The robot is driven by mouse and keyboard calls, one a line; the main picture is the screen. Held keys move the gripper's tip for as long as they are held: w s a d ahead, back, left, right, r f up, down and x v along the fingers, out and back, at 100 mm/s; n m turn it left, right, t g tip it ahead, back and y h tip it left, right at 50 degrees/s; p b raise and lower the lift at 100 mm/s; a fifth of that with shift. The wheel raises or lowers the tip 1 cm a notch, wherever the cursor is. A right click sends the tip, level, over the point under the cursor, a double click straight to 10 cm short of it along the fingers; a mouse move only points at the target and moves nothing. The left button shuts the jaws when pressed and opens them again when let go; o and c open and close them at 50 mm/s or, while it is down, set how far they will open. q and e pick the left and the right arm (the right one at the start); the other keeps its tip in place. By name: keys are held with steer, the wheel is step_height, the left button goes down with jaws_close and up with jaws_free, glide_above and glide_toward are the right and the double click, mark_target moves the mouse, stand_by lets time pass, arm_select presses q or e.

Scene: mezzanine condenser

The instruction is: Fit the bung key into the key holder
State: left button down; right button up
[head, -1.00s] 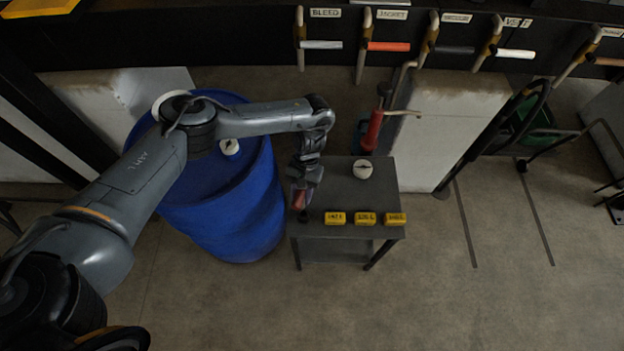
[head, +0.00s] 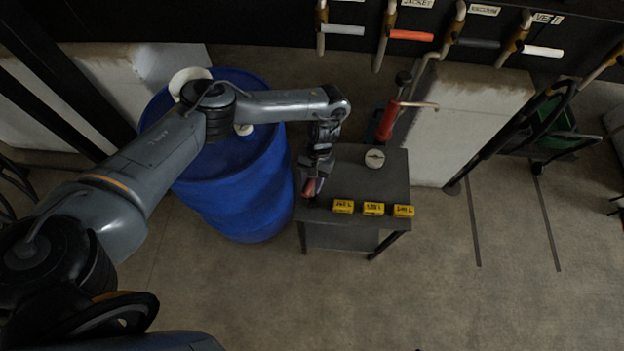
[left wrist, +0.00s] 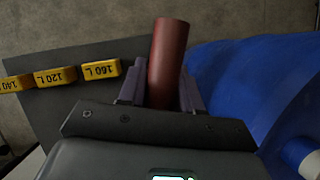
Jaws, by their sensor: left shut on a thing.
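My left gripper (head: 314,177) is shut on a red cylindrical piece, which looks like the bung key's handle (head: 310,188), over the left edge of the small dark table (head: 385,183). In the left wrist view the red cylinder (left wrist: 168,62) stands between the two fingers, its lower part hidden by the gripper. I cannot make out the key's working end or a key holder. My right gripper is not in view.
Several yellow labelled blocks (head: 373,208) line the table's front edge. A white round dial-like piece (head: 374,158) sits behind them. A blue drum (head: 240,200) stands close left of the table. A red-bodied tool (head: 388,120) stands behind. Floor in front is clear.

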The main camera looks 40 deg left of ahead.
arm_select(q)
steer(key=shift+f+b, duration=1.15)
steer(key=shift+f, duration=1.3)
steer(key=shift+f+b, duration=0.55)
steer(key=shift+f, duration=0.55)
steer(key=shift+f, duration=0.1)
steer(key=c, duration=0.7)
jaws_free()
steer(key=p+v, duration=0.3)
steer(key=v, duration=0.8)
steer(key=shift+f, duration=0.1)
